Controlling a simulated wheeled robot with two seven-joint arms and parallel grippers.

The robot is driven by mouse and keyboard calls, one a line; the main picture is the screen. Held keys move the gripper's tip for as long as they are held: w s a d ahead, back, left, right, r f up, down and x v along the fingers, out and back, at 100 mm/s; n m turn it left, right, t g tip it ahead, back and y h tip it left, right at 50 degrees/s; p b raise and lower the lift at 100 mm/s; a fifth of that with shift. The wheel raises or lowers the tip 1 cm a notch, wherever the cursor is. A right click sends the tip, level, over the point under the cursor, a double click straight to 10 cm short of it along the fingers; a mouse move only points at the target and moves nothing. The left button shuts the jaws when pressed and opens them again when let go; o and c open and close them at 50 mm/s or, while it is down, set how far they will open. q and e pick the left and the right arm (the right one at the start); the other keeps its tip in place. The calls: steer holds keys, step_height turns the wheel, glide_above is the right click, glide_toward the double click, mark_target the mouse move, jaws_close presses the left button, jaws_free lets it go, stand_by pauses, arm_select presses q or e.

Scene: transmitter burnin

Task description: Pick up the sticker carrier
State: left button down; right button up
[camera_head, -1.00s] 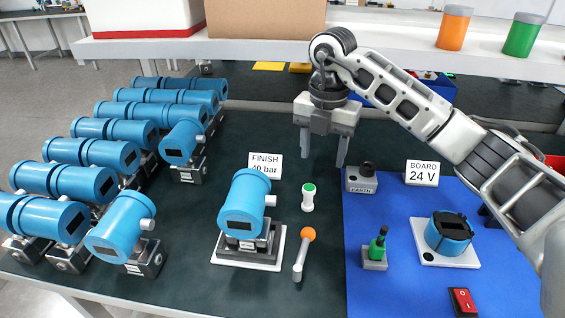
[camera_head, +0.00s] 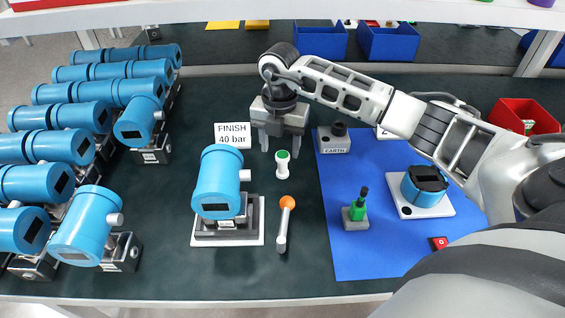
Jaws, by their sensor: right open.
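A small white upright piece with a green top (camera_head: 282,165), likely the sticker carrier, stands on the dark mat between the finish card and the blue board. My right gripper (camera_head: 280,143) is open and points down just behind and above it, fingers spread. Its fingertips come close to the green top in the picture. I cannot tell whether they are around it, and nothing shows between the fingers. My left gripper is not in view.
Several blue transmitters fill the left. The blue mat (camera_head: 380,262) on the right holds an earth block (camera_head: 334,140), a green-topped terminal (camera_head: 356,208) and an open blue housing (camera_head: 423,186).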

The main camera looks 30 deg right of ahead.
mark_target(283, 154)
steer(key=f, duration=0.4)
steer(key=shift+s+d+f, duration=0.1)
steer(key=shift+d+f, duration=0.15)
steer(key=c, duration=1.1)
steer(key=shift+c, duration=0.2)
steer(key=shift+r, duration=0.15)
